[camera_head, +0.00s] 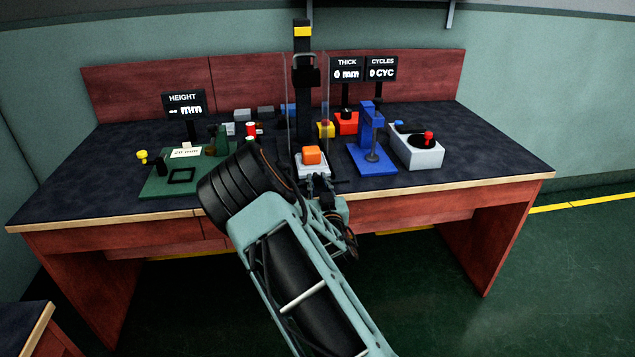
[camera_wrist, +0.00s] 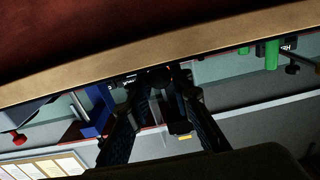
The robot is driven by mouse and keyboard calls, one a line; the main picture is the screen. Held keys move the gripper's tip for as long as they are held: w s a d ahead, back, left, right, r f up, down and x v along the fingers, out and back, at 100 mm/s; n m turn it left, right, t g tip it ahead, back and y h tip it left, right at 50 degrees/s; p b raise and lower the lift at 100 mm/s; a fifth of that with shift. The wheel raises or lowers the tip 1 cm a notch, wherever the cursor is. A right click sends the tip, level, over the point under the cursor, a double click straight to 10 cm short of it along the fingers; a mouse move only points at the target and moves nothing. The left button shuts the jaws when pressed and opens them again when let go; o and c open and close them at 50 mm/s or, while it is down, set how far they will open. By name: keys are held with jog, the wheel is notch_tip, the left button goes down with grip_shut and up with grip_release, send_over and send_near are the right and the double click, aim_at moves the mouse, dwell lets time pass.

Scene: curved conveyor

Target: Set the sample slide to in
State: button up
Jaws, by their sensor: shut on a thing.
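The sample slide (camera_head: 312,171) is a pale plate at the foot of a tall black press (camera_head: 302,90) with clear side guards. An orange block (camera_head: 312,155) sits on the slide. My gripper (camera_head: 322,184) is at the front of the slide, just over the table's front edge. In the wrist view my gripper (camera_wrist: 158,88) has its dark fingers close around a black part (camera_wrist: 155,77), seemingly the slide's handle. The exact contact is dark and hard to make out.
A green height fixture (camera_head: 165,185) stands to the left, partly behind my arm. A blue stand (camera_head: 372,150) and a white box with a red knob (camera_head: 418,152) stand to the right. A yellow button box (camera_head: 326,129) is close behind. The table's front right is clear.

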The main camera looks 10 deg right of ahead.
aim_at(315, 173)
jog(key=shift+w, duration=0.1)
grip_shut()
jog(key=w+b, duration=0.3)
jog(key=w, duration=0.3)
jog(key=shift+w+f, duration=0.1)
jog(key=shift+w, duration=0.45)
jog(key=o, duration=1)
grip_release()
jog(key=s, duration=1.1)
jog(key=shift+s, duration=0.5)
